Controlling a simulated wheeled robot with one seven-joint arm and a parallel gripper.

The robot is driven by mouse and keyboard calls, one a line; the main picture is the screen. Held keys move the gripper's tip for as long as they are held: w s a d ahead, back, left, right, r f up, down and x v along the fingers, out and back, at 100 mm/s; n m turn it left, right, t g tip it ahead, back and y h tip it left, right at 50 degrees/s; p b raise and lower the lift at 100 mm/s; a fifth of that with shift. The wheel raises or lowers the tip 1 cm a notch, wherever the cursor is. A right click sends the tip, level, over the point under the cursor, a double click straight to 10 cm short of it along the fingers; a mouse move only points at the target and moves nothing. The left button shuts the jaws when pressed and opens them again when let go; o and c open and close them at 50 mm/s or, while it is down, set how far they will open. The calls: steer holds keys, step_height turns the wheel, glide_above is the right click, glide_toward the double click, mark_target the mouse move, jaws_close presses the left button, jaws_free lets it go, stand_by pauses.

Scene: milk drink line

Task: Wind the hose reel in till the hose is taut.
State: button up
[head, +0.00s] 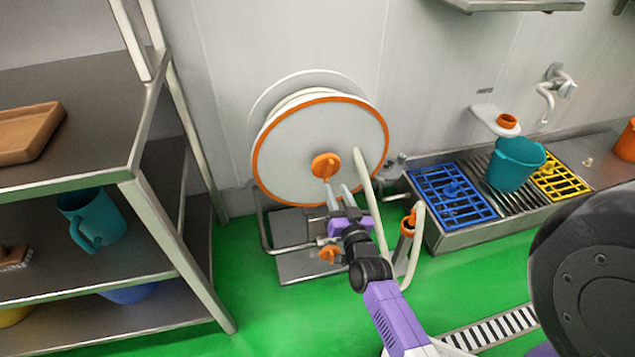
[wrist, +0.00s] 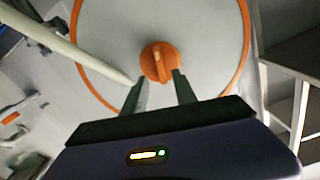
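The hose reel (head: 285,140) is a white disc with an orange rim, standing against the wall. An orange hub knob (head: 326,165) with a raised grip sits at its middle; it also shows in the wrist view (wrist: 160,62). A pale hose (head: 367,190) runs down from the reel's right side and loops near the floor by an orange nozzle (head: 408,222). My gripper (head: 336,186) is open, its fingers pointing at the knob. In the wrist view, the fingertips (wrist: 160,80) are apart at the knob's near edge. Whether they touch it, I cannot tell.
A second orange knob (head: 329,254) sits low at the reel's stand. A metal shelf (head: 150,215) stands close on the left. Green floor (head: 260,315) is clear in front.

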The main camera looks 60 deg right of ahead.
mark_target(329, 174)
steer(key=b+x, duration=0.1)
steer(key=x, duration=0.5)
steer(key=shift+w+d, duration=0.25)
steer(key=shift+c, duration=0.4)
jaws_close()
stand_by(0.9)
